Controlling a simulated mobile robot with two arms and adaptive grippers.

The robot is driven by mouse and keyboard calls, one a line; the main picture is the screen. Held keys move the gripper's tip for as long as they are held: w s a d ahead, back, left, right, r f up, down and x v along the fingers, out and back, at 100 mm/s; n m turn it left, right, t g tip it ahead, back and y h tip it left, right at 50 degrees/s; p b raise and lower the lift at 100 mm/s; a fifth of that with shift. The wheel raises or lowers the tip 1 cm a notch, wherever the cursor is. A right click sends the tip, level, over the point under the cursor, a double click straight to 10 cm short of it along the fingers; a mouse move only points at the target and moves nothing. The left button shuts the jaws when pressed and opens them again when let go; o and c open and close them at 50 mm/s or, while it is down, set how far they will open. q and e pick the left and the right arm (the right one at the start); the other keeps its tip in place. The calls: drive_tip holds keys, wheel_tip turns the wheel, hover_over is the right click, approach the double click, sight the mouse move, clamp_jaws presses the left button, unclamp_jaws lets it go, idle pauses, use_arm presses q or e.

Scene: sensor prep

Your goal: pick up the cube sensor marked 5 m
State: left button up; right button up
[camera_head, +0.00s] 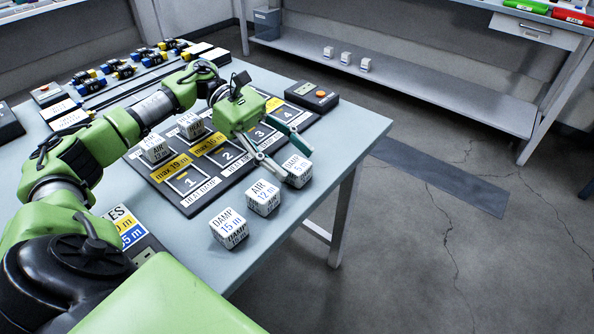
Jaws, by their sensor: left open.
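The white cube sensor marked DAMP 5 m (297,171) stands near the table's right edge. My left gripper (281,158) is open above and around it, with one finger at its left side and the other reaching toward its upper right. I cannot tell whether the fingers touch it. Beside it to the left are the AIR 12 m cube (263,197) and the DAMP 15 m cube (229,228). My right gripper is not seen.
The dark numbered board (205,196) lies on the grey table (290,232), left of the cubes. More small cubes (346,58) stand on a shelf (440,97) behind.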

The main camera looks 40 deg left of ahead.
sight(306, 174)
use_arm(q)
drive_tip(key=shift+d+f, duration=0.25)
drive_tip(key=shift+d, duration=0.35)
drive_tip(key=x, duration=0.4)
drive_tip(key=shift+s+d+r, duration=0.15)
drive_tip(key=shift+s+d, duration=0.1)
drive_tip(key=shift+s, duration=0.15)
drive_tip(key=shift+d, duration=0.3)
drive_tip(key=shift+c, duration=0.2)
drive_tip(key=c, duration=1.2)
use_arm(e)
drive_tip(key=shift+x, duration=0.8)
